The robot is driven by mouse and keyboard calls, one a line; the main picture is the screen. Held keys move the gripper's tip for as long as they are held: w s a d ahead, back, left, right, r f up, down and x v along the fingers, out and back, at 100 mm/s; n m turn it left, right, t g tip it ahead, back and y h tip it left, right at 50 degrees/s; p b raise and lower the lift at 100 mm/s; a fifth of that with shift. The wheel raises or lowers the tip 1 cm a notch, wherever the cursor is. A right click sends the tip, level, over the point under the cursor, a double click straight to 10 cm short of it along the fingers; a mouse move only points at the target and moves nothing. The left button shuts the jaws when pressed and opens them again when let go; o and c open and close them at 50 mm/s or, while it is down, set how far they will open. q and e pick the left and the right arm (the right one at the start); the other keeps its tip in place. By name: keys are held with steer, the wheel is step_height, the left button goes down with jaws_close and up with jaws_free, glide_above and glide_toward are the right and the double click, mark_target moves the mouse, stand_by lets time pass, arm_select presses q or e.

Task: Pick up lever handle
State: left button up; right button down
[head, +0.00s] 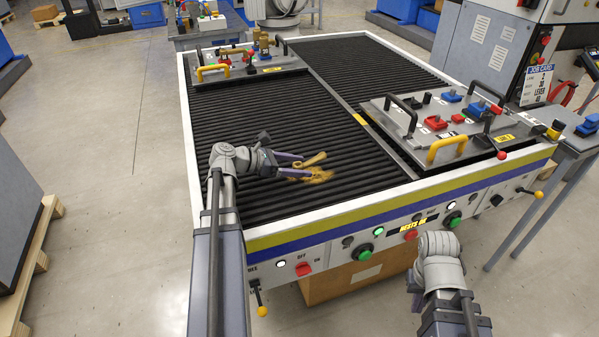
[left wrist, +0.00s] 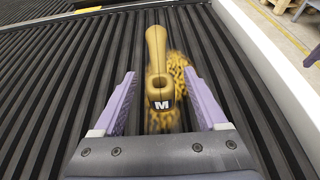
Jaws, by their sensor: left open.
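A tan-gold lever handle (head: 313,160) lies on the black ribbed bed. In the left wrist view the handle (left wrist: 157,50) points away from me, its near end a dark block marked M. My left gripper (head: 305,165) is open, its purple fingers low over the bed. In the left wrist view the fingers (left wrist: 159,78) stand on either side of the handle, with a gap on both sides. A blurred, speckled yellow-brown patch (head: 320,176) shows beside and below the handle; I cannot tell what it is. My right arm is at the lower right; its fingers cannot be made out.
A grey fixture plate (head: 402,135) with black handles, a yellow handle and red and blue parts stands on the right. Another fixture plate (head: 234,75) is at the back left. A pale raised rim (head: 193,160) edges the bed. The ribbed bed between is mostly clear.

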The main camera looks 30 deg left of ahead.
arm_select(q)
jaws_close()
stand_by(0.5)
